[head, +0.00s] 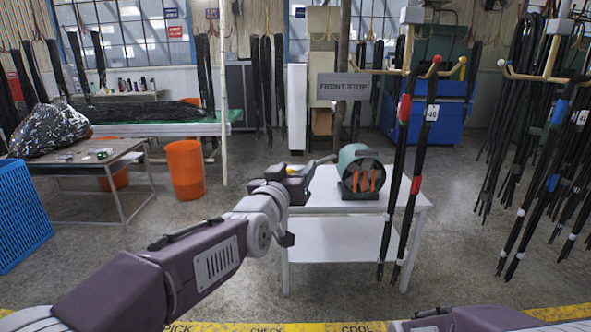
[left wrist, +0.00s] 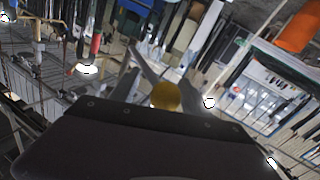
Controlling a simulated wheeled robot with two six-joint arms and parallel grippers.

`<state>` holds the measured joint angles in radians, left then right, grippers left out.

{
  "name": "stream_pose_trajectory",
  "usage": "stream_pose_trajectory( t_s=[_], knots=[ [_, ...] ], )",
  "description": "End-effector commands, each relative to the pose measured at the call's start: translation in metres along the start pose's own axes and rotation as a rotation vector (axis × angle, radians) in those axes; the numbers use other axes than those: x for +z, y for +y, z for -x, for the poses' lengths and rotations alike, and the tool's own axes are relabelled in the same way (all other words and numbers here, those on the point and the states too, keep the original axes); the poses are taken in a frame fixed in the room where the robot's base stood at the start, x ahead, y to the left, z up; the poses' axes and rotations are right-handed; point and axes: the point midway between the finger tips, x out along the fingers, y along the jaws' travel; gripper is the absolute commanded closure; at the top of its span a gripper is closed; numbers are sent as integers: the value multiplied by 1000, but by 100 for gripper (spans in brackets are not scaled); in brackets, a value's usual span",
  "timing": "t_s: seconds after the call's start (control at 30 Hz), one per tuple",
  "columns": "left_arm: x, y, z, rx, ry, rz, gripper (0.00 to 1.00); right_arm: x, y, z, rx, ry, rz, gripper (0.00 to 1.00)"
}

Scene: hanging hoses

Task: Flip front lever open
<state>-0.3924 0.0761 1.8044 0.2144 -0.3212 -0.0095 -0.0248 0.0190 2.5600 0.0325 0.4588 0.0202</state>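My left gripper (head: 322,161) is stretched forward below the sign, just left of a green drum-shaped machine. In the left wrist view its two grey fingers (left wrist: 158,88) stand apart. A round yellow knob (left wrist: 166,95) shows between them; I cannot tell whether they touch it. My right gripper is outside the view; only part of my right arm shows at the bottom.
The green machine (head: 359,170) with orange slots stands on a white table (head: 345,189). Black hoses (head: 410,180) hang from a rack just right of it. An orange bin (head: 185,170) and a blue crate (head: 20,213) stand at left. Open floor lies in front.

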Motion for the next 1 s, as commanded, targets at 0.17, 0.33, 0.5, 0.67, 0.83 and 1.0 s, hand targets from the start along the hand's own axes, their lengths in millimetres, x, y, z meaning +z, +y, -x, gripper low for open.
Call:
stream_pose_trajectory(
  t_s=[0.17,0.33,0.5,0.67,0.83,1.0],
  knots=[
    [2,0,0,0,-5,-1,47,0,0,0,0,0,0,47],
    [3,0,0,0,-6,-1,47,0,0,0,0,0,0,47],
    [3,0,0,1,-6,-1,47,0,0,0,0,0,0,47],
    [3,0,6,1,-5,-1,47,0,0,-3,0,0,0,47],
    [3,1,34,2,-3,-1,47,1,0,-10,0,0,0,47],
    [2,1,65,3,-3,-1,47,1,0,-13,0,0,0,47]
  ],
)
